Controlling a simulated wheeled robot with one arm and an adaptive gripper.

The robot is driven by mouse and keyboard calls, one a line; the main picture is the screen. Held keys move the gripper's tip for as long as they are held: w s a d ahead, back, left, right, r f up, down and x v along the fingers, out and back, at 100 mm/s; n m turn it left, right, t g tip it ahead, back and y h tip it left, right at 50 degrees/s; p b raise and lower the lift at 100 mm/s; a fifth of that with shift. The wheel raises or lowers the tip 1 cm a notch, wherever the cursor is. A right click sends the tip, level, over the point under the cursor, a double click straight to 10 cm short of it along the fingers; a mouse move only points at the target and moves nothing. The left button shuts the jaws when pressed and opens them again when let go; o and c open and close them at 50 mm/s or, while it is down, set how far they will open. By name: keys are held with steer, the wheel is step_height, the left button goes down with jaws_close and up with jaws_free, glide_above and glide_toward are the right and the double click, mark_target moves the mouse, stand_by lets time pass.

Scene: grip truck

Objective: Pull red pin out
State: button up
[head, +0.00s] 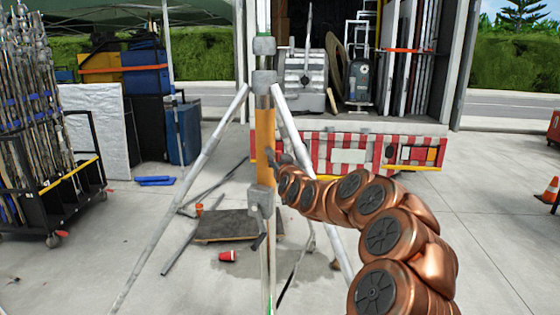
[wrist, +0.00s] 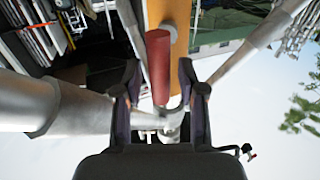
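In the wrist view the red pin (wrist: 158,66) is a thick red rod near the middle, beside an orange-brown upright board (wrist: 178,20) and grey metal stand parts. My gripper (wrist: 159,75) is open, one dark finger on each side of the pin, with gaps visible on both sides. How deep the pin lies between the fingers I cannot tell. In the head view my gripper (head: 271,158) is small, at the orange-brown column of the grey tripod stand (head: 262,200). I cannot make out the pin there.
Tripod legs (head: 200,180) spread around the column. A truck (head: 345,150) with a striped rear stands behind. A cart of poles (head: 50,190) is at left. A red cup (head: 228,256) and a dark board (head: 225,228) lie on the ground.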

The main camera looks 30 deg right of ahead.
steer(key=shift+s, duration=0.2)
steer(key=v, duration=1.1)
steer(key=shift+s, duration=0.35)
steer(key=shift+a, duration=0.1)
stand_by(0.4)
steer(key=s+a+f+n+g+y, duration=0.2)
steer(key=s+a+f+g+y, duration=0.15)
steer(key=s+a+f, duration=0.5)
steer(key=s+a+f+n+g+y, duration=0.25)
steer(key=s+a+g, duration=0.25)
steer(key=a, duration=0.7)
steer(key=s+a+f+g, duration=0.1)
steer(key=s+f+g, duration=0.1)
steer(key=s, duration=0.8)
steer(key=s+f+m+g, duration=0.1)
steer(key=s+g, duration=0.4)
steer(key=s, duration=0.6)
steer(key=s+a+f+g+h, duration=0.1)
steer(key=s+f+g, duration=0.2)
steer(key=s, duration=0.8)
steer(key=shift+a+g, duration=0.3)
steer(key=shift+g, duration=0.05)
